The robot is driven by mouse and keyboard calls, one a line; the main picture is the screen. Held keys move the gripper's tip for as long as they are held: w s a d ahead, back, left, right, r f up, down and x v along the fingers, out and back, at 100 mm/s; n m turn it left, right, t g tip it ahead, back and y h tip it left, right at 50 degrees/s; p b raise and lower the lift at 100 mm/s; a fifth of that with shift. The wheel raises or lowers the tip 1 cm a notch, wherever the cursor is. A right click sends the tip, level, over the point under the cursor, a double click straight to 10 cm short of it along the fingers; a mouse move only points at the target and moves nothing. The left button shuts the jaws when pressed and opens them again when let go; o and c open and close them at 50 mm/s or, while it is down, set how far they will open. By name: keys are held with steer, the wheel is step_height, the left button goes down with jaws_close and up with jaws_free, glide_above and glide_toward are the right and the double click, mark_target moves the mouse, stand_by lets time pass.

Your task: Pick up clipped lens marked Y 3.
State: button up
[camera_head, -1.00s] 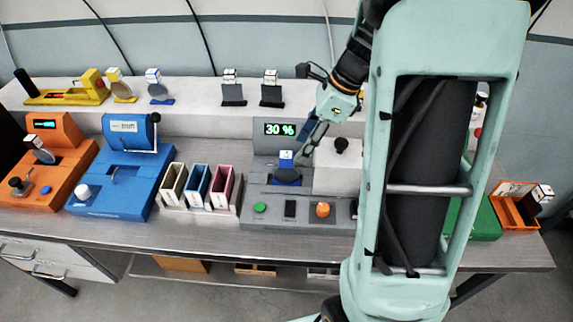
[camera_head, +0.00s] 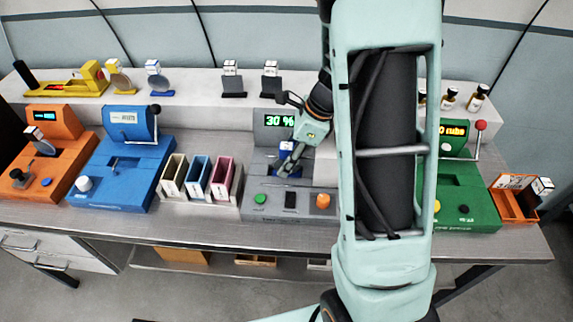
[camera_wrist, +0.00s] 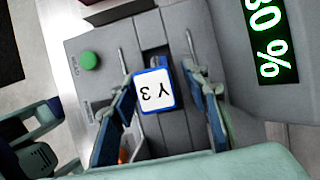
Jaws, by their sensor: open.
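The clipped lens marked Y 3 stands in the grey machine (camera_head: 262,191). Its white, blue-edged tag (camera_wrist: 155,91) reads Y 3, upside down, in the wrist view; the tag also shows in the head view (camera_head: 286,146). The lens itself is hidden below the tag in the wrist view. My gripper (camera_wrist: 160,76) is open, with one finger on each side of the tag and a gap on both sides.
The grey machine's display (camera_head: 280,121) reads 30 %, with a green button (camera_head: 260,199) at its front. Coloured slots (camera_head: 197,178) and a blue machine (camera_head: 122,165) stand to the left. A green machine (camera_head: 470,200) is to the right. Other tagged pieces stand on the back ledge (camera_head: 200,108).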

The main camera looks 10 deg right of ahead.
jaws_close()
steer(key=shift+r, duration=0.15)
